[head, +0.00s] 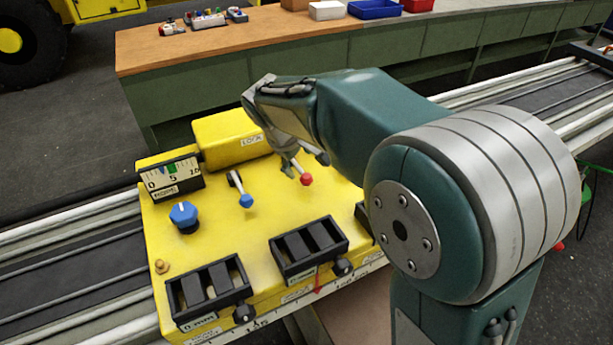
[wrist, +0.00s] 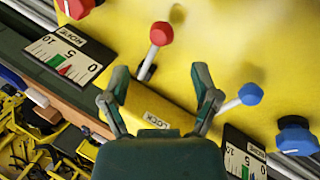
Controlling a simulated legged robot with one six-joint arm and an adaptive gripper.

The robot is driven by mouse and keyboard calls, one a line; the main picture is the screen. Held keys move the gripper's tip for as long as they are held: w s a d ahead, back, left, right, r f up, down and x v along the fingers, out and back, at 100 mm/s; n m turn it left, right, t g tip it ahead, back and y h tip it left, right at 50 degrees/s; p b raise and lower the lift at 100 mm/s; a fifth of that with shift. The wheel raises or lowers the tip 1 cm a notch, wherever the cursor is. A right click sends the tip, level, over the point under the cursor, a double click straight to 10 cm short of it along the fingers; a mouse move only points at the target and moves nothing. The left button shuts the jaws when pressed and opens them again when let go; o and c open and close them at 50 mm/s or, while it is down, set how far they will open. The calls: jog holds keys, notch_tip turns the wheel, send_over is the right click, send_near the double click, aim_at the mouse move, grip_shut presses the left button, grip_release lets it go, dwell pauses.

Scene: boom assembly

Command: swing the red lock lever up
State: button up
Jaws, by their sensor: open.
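The red lock lever (head: 306,179) stands out from the yellow panel, just below my gripper (head: 304,161) in the head view. In the wrist view its red ball (wrist: 161,33) is beyond the fingertips, and its short grey shaft runs down toward the gap between them. My gripper (wrist: 161,72) is open, with the fingers spread to either side and nothing held. A yellow block labelled LOCK (head: 232,138) is at the panel's back edge. Whether a finger touches the lever cannot be told.
A blue-tipped lever (head: 246,200) and a blue knob (head: 183,215) are on the panel left of the red lever. A gauge (head: 170,177) stands at the back left corner. Two black slotted blocks (head: 209,290) line the front. A workbench (head: 250,38) with trays is behind.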

aim_at(304, 177)
jog(key=x, duration=0.7)
jog(key=shift+a+f, duration=0.1)
jog(key=shift+a, duration=0.15)
jog(key=shift+w+d+f, duration=0.15)
jog(key=shift+d+f, duration=0.1)
jog(key=shift+f, duration=0.1)
jog(key=shift+a, duration=0.1)
grip_shut()
